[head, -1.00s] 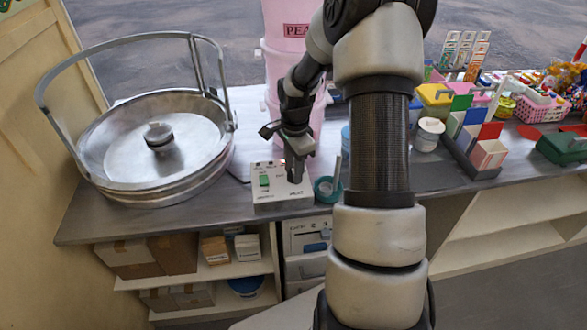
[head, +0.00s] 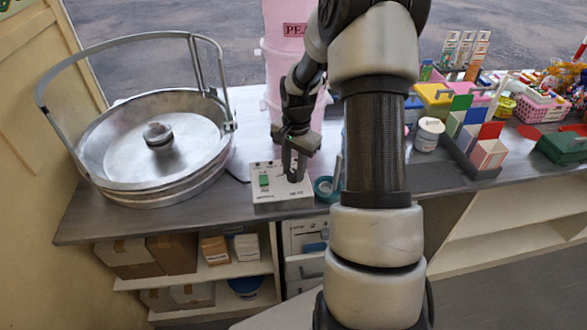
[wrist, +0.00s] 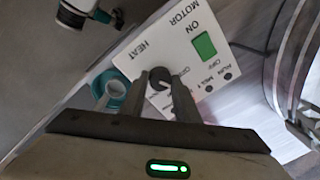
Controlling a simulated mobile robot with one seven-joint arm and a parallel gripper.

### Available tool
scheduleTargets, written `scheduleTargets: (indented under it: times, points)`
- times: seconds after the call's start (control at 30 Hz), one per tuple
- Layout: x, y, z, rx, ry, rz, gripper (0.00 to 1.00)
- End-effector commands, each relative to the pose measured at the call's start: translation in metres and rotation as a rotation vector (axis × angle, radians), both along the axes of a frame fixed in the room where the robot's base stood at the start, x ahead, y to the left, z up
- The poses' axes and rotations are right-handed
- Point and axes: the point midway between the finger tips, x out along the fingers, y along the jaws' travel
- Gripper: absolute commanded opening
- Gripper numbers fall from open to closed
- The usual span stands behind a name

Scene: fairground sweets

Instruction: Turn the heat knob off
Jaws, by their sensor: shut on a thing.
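The dark round heat knob (wrist: 159,80) sits on the box near the word HEAT. My gripper (head: 293,177) points down onto the right part of the box. In the wrist view my gripper (wrist: 161,88) has a finger on each side of the knob and is shut on it. The knob's pointer mark is hidden, so I cannot tell its setting.
The metal pan (head: 108,178) with its hoop is at the left. A pink container (head: 277,62) stands behind my gripper. Boxes and sweets (head: 490,150) fill the right counter.

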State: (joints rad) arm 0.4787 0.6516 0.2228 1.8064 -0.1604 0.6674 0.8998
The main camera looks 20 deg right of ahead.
Motion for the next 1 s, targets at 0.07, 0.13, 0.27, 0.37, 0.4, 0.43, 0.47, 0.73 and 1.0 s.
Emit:
scheduleTargets:
  times: [0.07, 0.13, 0.27, 0.37, 0.4, 0.43, 0.47, 0.73, 1.0]
  points:
    - [0.0007, -0.0002, 0.0007, -0.001, -0.002, 0.072, 0.06]
    - [0.0010, -0.0002, 0.0008, 0.000, -0.002, 0.136, 0.06]
    - [0.0012, -0.0005, 0.0008, 0.000, -0.003, 0.254, 0.06]
    - [0.0012, -0.0007, 0.0008, 0.000, -0.003, 0.338, 0.06]
    - [0.0013, -0.0008, 0.0008, -0.001, -0.003, 0.368, 0.06]
    - [0.0012, -0.0008, 0.0008, -0.001, -0.003, 0.391, 0.06]
    - [0.0012, -0.0008, 0.0008, -0.001, -0.002, 0.412, 0.06]
    - [0.0011, -0.0010, 0.0008, 0.000, -0.002, 0.554, 0.06]
    - [0.0012, -0.0011, 0.0009, -0.001, -0.002, 0.612, 0.06]
